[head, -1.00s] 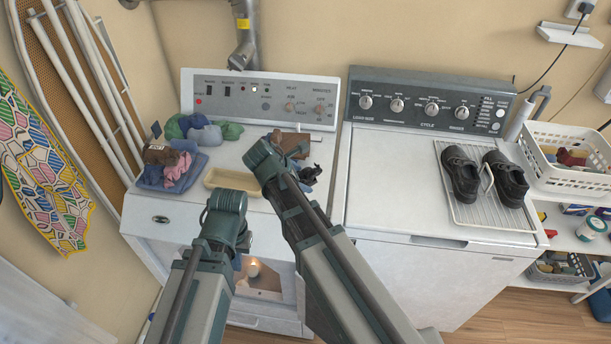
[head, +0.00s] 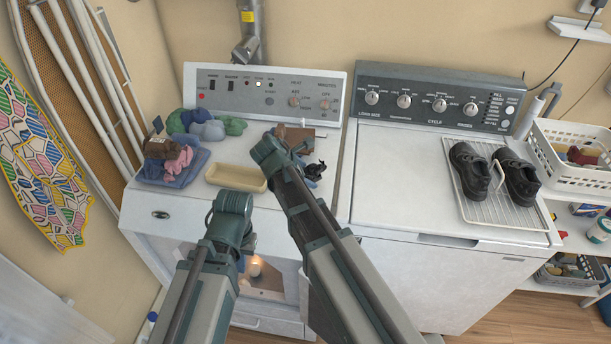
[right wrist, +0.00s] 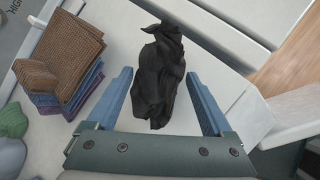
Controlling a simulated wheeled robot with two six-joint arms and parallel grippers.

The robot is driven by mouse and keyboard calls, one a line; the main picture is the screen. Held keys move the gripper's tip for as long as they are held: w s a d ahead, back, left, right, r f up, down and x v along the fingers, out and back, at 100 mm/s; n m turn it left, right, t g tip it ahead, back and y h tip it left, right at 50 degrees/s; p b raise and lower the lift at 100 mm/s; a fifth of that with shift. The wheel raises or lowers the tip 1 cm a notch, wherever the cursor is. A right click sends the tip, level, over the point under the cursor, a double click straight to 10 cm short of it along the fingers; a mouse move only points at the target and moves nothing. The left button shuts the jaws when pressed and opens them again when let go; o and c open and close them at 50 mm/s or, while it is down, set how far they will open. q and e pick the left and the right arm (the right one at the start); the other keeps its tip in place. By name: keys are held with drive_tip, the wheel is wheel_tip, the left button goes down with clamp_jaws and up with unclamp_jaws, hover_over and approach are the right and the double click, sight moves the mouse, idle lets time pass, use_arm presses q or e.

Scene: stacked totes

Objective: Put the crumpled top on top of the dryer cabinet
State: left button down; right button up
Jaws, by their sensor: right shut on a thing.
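A black crumpled cloth, which looks like the crumpled top (right wrist: 160,48), lies between the two blue fingers of my right gripper (right wrist: 158,76) in the right wrist view. The gripper is shut on it. In the head view part of the black cloth (head: 316,167) shows beside my right arm, at the right side of the white dryer cabinet (head: 172,196). I cannot tell whether the cloth touches the dryer top. My left gripper (head: 240,262) is low in front of the dryer, mostly hidden behind its arm; its jaws cannot be made out.
Folded brown, purple and blue cloths (right wrist: 66,65) lie beside the black cloth. A tan tray (head: 236,177), a blue bin of cloths (head: 172,172) and green and grey bundles (head: 207,130) occupy the dryer's left. A washer (head: 395,200) with black shoes on a rack stands right.

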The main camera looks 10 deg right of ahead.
drive_tip(key=shift+f, duration=0.15)
use_arm(q)
drive_tip(key=shift+f, duration=0.1)
use_arm(e)
drive_tip(key=o, duration=1.3)
